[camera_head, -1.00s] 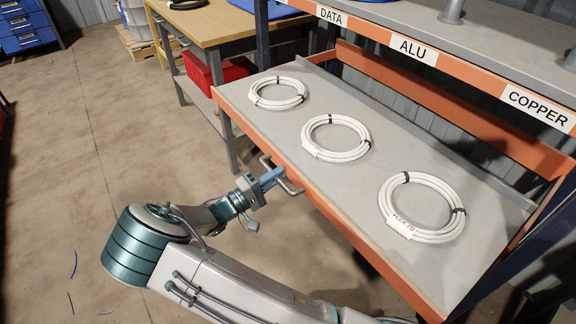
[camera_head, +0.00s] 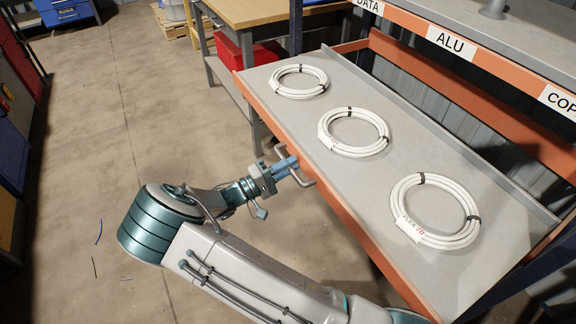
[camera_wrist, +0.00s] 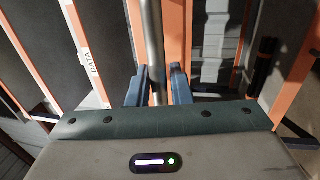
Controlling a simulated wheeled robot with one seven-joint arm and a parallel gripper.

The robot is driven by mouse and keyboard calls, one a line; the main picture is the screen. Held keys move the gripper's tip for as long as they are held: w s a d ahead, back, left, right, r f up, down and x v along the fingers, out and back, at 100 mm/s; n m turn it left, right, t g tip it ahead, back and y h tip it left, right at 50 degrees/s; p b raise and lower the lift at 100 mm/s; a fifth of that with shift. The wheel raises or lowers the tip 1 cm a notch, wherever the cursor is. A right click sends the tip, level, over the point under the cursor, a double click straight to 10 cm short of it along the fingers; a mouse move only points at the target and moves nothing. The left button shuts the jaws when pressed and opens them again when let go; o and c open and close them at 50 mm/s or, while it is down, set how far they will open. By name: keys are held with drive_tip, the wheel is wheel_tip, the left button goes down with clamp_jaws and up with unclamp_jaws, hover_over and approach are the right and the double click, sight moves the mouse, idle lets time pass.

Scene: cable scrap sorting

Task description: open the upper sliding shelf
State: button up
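The sliding shelf (camera_head: 330,80) is a grey tray with an orange front edge, jutting out from the rack below the labelled level. A metal bar handle (camera_head: 304,181) sticks out from its front edge; it also shows as an upright bar in the wrist view (camera_wrist: 155,50). My gripper (camera_head: 289,168) is at this handle. In the wrist view its blue fingers (camera_wrist: 158,88) stand close on either side of the bar, shut on it. Three white cable coils lie flat on the shelf: the far one (camera_head: 324,76), the middle one (camera_head: 384,133) and the near one (camera_head: 472,225).
The fixed level above carries DATA, ALU (camera_head: 451,46) and COPPER labels, the last partly cut off. A wooden-topped workbench (camera_head: 250,12) with a red bin (camera_head: 226,50) below stands beyond the shelf. Dark cabinets stand at the left edge. The floor (camera_head: 90,150) between is mostly clear.

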drive_tip(key=p+v, duration=0.1)
drive_tip(key=v, duration=1.2)
drive_tip(key=shift+s+a, duration=0.25)
drive_tip(key=shift+a, duration=0.1)
drive_tip(key=shift+s, duration=0.1)
